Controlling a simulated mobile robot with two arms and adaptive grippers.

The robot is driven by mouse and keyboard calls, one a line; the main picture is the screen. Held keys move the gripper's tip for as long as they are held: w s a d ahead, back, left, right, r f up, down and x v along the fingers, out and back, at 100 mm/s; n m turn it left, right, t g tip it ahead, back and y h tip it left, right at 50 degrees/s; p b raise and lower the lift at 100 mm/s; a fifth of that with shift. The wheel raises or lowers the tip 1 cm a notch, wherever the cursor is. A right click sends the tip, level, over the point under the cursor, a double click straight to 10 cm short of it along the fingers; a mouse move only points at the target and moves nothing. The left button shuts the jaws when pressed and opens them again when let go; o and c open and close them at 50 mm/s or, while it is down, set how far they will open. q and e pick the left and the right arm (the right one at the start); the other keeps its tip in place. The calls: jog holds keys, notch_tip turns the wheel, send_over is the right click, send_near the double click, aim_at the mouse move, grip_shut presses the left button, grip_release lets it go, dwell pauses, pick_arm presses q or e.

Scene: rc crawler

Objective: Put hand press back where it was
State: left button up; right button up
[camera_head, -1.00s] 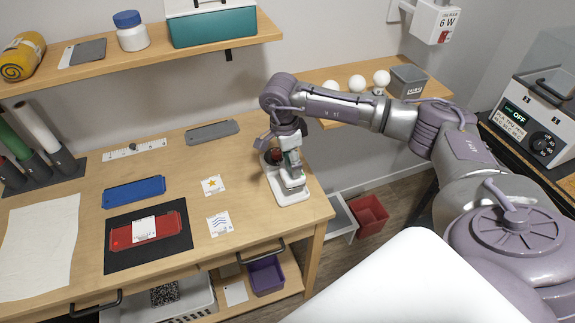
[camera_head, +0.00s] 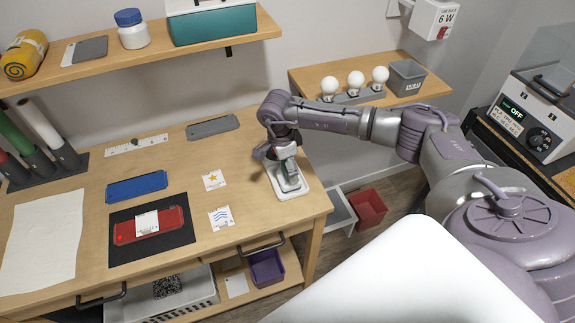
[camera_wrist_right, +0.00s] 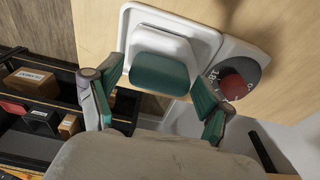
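The hand press stands on the wooden workbench near its right edge, its white base (camera_head: 290,191) flat on the top. In the right wrist view it shows a white body, a green pad (camera_wrist_right: 160,77) and a red knob (camera_wrist_right: 235,86) in a dark round plate. My right gripper (camera_head: 284,160) is above the press and hides part of it. In the right wrist view its two green-padded fingers (camera_wrist_right: 158,104) are spread, one on each side of the green pad, with gaps showing. My left gripper is not in view.
The workbench (camera_head: 110,168) holds a blue plate (camera_head: 136,187), a red case on a black mat (camera_head: 178,241), cards and a grey plate (camera_head: 212,127). A side shelf with bulbs (camera_head: 355,83) and a grey bin (camera_head: 407,78) is behind my arm. A red bin (camera_head: 367,208) stands below right.

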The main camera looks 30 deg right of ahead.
aim_at(283, 176)
dwell(0.3)
jog(key=shift+r+p, duration=0.3)
notch_tip(283, 176, up, 12)
jog(key=a+b, duration=0.1)
jog(key=b, duration=0.3)
jog(key=shift+w+a+f, duration=0.15)
jog(key=shift+w+a, duration=0.05)
jog(key=shift+a, duration=0.05)
